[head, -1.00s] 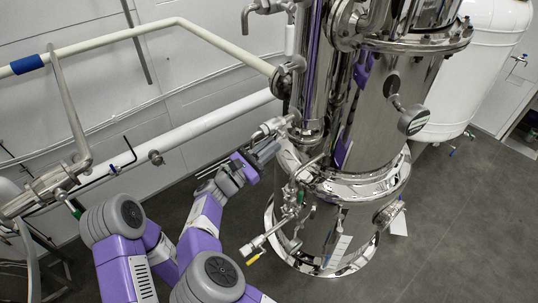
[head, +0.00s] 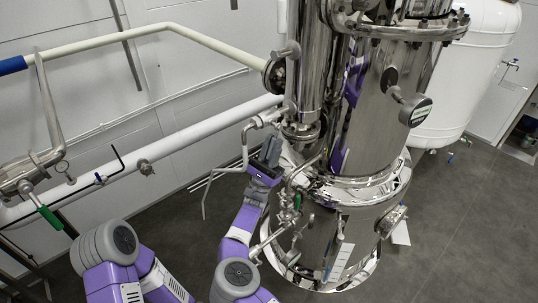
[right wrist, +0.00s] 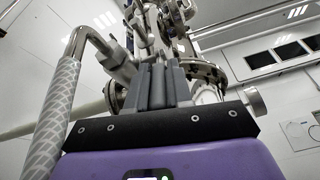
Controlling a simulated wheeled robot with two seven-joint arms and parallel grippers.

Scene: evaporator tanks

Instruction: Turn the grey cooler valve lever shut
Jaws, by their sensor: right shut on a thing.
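My right gripper (head: 271,148) is raised at the left side of the steel evaporator tank (head: 362,130), beside the lower pipework. Its fingers point up and are close together; they also show in the right wrist view (right wrist: 157,75). It is shut on a slim part there, which appears to be the grey cooler valve lever. The lever is mostly hidden by the fingers, so its angle cannot be told. A bent metal pipe (head: 246,143) passes just left of the gripper. My left gripper is not in view.
A flanged cream pipe (head: 215,42) and a white pipe (head: 190,128) run along the wall at left. A green-handled valve (head: 48,216) is at far left. A round gauge (head: 415,110) sticks out from the tank. A white vessel (head: 455,85) stands behind. Grey floor at right is clear.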

